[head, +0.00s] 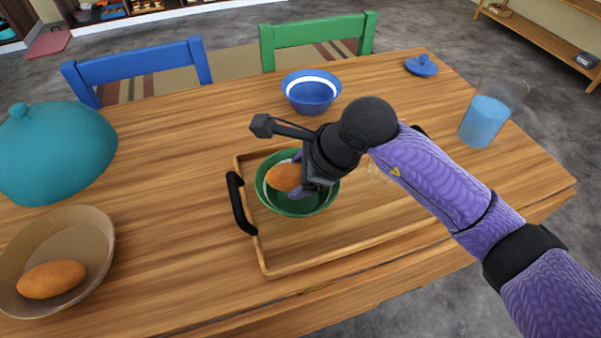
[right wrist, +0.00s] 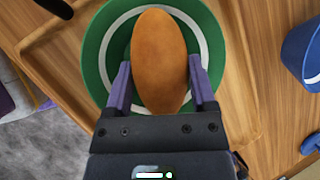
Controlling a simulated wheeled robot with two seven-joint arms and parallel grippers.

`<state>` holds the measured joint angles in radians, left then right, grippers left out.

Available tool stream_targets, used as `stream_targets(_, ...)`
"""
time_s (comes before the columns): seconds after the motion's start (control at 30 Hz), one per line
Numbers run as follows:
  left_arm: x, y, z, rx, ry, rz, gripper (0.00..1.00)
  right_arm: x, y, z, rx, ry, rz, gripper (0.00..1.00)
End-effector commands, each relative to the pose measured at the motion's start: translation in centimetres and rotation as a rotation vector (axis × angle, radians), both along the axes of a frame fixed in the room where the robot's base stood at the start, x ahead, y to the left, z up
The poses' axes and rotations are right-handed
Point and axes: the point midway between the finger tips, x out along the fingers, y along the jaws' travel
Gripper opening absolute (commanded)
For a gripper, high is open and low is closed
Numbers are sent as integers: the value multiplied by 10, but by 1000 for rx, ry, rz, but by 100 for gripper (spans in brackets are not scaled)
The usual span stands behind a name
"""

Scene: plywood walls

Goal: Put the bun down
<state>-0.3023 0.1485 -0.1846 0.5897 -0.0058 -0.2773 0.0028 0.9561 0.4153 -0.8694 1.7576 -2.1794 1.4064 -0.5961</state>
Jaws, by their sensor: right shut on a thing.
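An orange-brown oval bun (head: 283,177) is between the fingers of my right gripper (head: 297,176), which is shut on it. In the right wrist view the bun (right wrist: 159,60) fills the space between the two purple fingers (right wrist: 160,88). The bun is over the green bowl (head: 310,206), within its rim as seen from above; I cannot tell whether it touches the bowl. The green bowl (right wrist: 95,60) has a white ring inside. It stands on a wooden tray (head: 350,238) with a black handle. My left gripper is not in view.
A brown bowl (head: 85,232) with another bun (head: 52,279) stands at the left, near a teal dome (head: 55,150). A blue bowl (head: 311,92), a blue cup (head: 484,121) and a blue lid (head: 421,66) stand farther back.

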Motion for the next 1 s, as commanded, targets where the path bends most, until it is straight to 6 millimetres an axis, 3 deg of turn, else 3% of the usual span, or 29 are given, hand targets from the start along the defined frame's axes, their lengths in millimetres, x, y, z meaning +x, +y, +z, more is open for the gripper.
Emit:
stream_targets(0.47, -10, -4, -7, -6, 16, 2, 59, 0, 0, -12, 0, 0, 0, 13)
stream_targets(0.5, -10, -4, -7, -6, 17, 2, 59, 0, 0, -12, 0, 0, 0, 78)
stream_targets(0.6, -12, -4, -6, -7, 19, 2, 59, 0, 0, -11, 0, 0, 0, 99)
stream_targets(0.87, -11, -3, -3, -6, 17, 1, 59, 0, 0, -7, 0, -1, 0, 100)
stream_targets(1.0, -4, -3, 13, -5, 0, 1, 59, -4, -8, 22, -2, -7, -1, 100)
